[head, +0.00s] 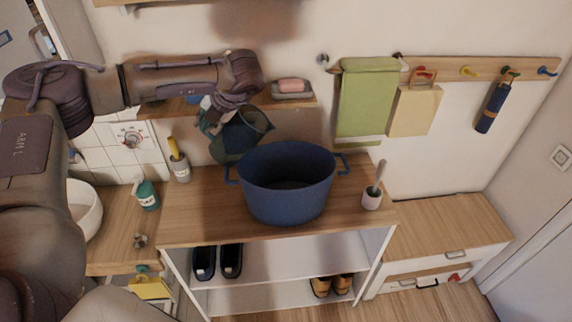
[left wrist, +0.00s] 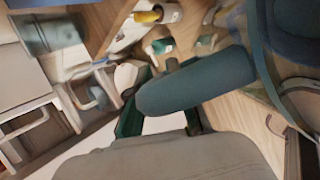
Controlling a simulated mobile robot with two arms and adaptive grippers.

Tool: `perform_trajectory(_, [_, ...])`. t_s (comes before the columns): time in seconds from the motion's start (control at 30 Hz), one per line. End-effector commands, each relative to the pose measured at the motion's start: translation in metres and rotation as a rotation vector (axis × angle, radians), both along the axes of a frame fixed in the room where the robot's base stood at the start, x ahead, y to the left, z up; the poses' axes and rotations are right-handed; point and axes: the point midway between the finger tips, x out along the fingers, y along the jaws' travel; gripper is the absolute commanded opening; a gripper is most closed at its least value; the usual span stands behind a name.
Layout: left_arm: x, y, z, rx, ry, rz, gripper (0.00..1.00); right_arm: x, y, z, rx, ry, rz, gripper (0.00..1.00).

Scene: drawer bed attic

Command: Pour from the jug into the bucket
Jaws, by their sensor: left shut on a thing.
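The dark teal jug (head: 243,134) is up above the wooden counter, just behind and left of the bucket's rim in the head view. It is tilted, with its open mouth towards the upper right. My left gripper (head: 222,112) is shut on the jug, at its left side. In the left wrist view a thick teal part of the jug (left wrist: 195,85) lies across the fingers. The big blue bucket (head: 288,192) stands upright on the counter, with a handle on each side. Its inside looks dark, and I cannot tell whether it holds anything. My right gripper is not in view.
A grey holder with a yellow handle (head: 181,168) and a teal can (head: 147,195) stand left. A wall shelf (head: 290,103) and green towel (head: 366,100) are behind. Shoes (head: 218,262) sit below.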

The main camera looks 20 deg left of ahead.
Motion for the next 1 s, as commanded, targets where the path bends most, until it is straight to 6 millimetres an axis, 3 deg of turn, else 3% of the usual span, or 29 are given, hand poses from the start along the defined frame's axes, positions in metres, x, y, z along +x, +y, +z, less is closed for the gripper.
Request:
perform_trajectory(0.03, [-0.004,0.006,-0.013,-0.046,-0.027,0.005,0.0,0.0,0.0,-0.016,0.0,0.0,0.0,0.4])
perform_trajectory(0.4, [-0.019,0.031,-0.036,-0.306,-0.187,0.003,0.0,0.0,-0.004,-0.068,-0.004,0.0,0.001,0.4])
perform_trajectory(0.6, [-0.022,0.036,-0.056,-0.398,-0.242,0.002,0.0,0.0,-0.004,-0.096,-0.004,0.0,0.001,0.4])
perform_trajectory(1.0, [-0.026,0.042,-0.071,-0.568,-0.346,0.0,0.0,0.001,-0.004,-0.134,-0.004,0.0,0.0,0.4])
